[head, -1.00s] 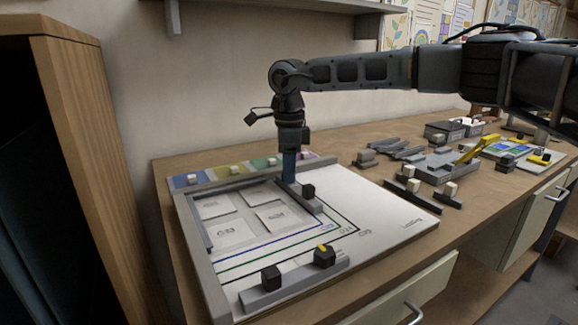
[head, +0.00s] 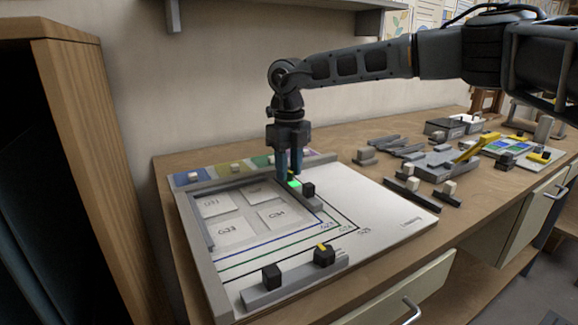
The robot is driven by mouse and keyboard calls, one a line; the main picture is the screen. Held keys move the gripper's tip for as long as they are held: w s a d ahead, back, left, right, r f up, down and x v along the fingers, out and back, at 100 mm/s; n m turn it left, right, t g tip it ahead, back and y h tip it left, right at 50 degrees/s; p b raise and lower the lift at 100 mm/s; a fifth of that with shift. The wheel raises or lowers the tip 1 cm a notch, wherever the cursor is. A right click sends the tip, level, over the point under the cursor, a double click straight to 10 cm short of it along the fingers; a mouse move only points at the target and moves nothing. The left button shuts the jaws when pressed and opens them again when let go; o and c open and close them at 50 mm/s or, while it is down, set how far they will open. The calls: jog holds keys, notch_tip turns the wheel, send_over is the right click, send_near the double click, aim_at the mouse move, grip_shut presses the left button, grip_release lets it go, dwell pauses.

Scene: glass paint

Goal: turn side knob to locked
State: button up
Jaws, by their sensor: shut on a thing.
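My gripper (head: 289,172) points straight down with its two blue fingers at the far end of a short grey side rail (head: 314,203) on the white board (head: 385,215). It is shut on the side knob, a dark piece mostly hidden between the fingers, with a little yellow showing. A bright green patch (head: 294,184) shows right in front of the fingertips. A black block (head: 308,189) stands on the same rail just to the right, apart from the fingers.
A front grey rail (head: 292,285) carries a black block (head: 271,278) and a black knob with a yellow mark (head: 324,256). Four pale tiles lie inside the grey frame (head: 203,275). Grey parts and a yellow piece (head: 478,150) lie to the right. The board's right part is clear.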

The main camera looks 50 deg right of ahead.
aim_at(289, 171)
jog(key=shift+m, duration=0.7)
jog(key=o, duration=1)
jog(key=shift+o, duration=0.2)
jog(key=shift+r, duration=0.1)
notch_tip(289, 171, up, 8)
jog(key=shift+f, duration=0.2)
